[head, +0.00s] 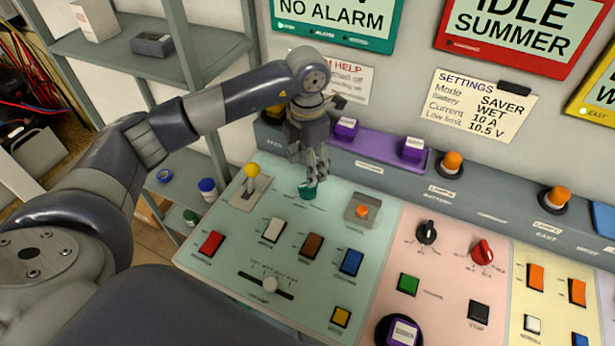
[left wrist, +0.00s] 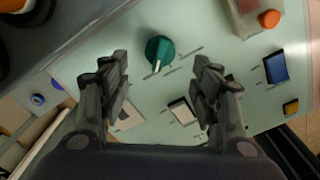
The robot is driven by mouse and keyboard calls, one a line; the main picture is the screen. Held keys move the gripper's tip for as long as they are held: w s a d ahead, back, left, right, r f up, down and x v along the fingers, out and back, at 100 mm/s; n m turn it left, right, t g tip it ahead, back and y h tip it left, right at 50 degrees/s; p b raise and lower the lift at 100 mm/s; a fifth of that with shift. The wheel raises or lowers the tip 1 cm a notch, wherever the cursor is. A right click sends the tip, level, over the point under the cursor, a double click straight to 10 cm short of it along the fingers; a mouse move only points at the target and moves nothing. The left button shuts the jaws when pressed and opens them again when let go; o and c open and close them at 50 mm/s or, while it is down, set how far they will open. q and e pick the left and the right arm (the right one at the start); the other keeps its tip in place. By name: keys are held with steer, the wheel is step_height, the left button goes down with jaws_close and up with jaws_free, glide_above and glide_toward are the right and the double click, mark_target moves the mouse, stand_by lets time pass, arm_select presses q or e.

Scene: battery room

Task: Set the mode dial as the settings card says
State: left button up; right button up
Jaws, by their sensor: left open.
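The settings card (head: 478,104) on the wall reads Mode SAVER, Battery WET, Current 10 A, Low limit 10.5 V. A green dial (head: 308,190) sits on the pale green panel; its labels are too small to read. In the left wrist view the green dial (left wrist: 160,50) has a white pointer line toward the lower edge of the picture. My left gripper (head: 318,172) is just above the green dial, pointing down. In the left wrist view my left gripper (left wrist: 161,75) is open, its fingers apart and not touching the dial. My right gripper is not in view.
A yellow-knobbed lever (head: 252,172) stands left of the dial, and an orange button (head: 362,211) in a raised housing stands right. Coloured switches and a slider (head: 269,284) lie nearer. A black knob (head: 427,232) and a red knob (head: 482,251) are on the pink panel.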

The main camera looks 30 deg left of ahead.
arm_select(q)
step_height(320, 180, up, 4)
steer(key=shift+r, duration=0.1)
stand_by(0.5)
